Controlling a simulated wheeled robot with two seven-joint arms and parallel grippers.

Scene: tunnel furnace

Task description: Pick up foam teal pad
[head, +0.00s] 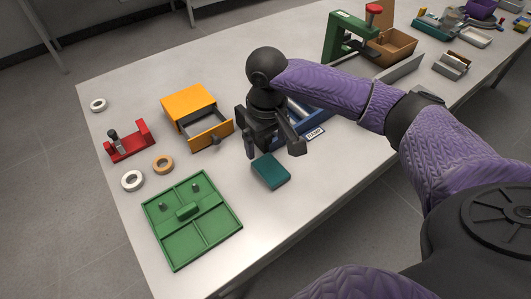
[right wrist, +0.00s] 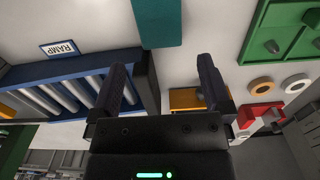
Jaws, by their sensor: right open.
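The foam teal pad (head: 271,171) is a flat rectangular block on the white table, in front of the blue ramp. In the right wrist view the pad (right wrist: 157,22) shows at the top, partly cut off by the frame edge, beyond the fingertips. My right gripper (head: 272,150) is open and empty, its fingers just behind and above the pad and apart from it. Its two fingers also show in the right wrist view (right wrist: 163,66). My left gripper is not in either view.
The blue roller ramp (head: 314,112) with its RAMP label stands behind my right gripper. A yellow box (head: 190,101) with an open drawer is to the left. A green divided tray (head: 218,238) lies front left. Table between tray and pad is clear.

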